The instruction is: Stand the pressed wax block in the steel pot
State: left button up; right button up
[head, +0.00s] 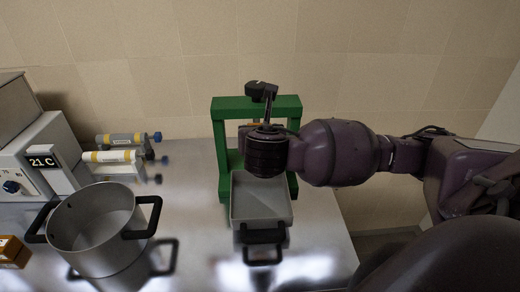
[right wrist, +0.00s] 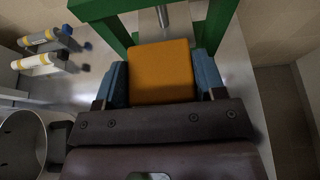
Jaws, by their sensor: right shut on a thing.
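The pressed wax block, an orange block (right wrist: 160,72), sits between the blue fingers of my right gripper (right wrist: 163,78) in the right wrist view. The gripper is shut on it, at the green press frame (right wrist: 218,22). In the head view my right wrist covers the front of the press (head: 220,150) and hides most of the block. The steel pot (head: 95,235) stands at the left with two black handles, open on top. It shows partly in the right wrist view (right wrist: 22,145). My left gripper is not in view.
A grey tray (head: 262,208) with a black handle sits at the press's foot. A device reading 21 C (head: 42,161) and an orange-brown block (head: 12,251) are at far left. Bare steel lies between pot and press.

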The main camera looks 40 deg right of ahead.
aim_at(113, 232)
jog(key=i+j+z, duration=0.15)
jog(key=j, duration=0.55)
jog(key=i+j+z, duration=0.15)
jog(key=j, duration=0.6)
jog(key=i+j+z, duration=0.15)
jog(key=j, duration=0.6)
jog(key=i+j+z, duration=0.15)
jog(key=j, duration=0.6)
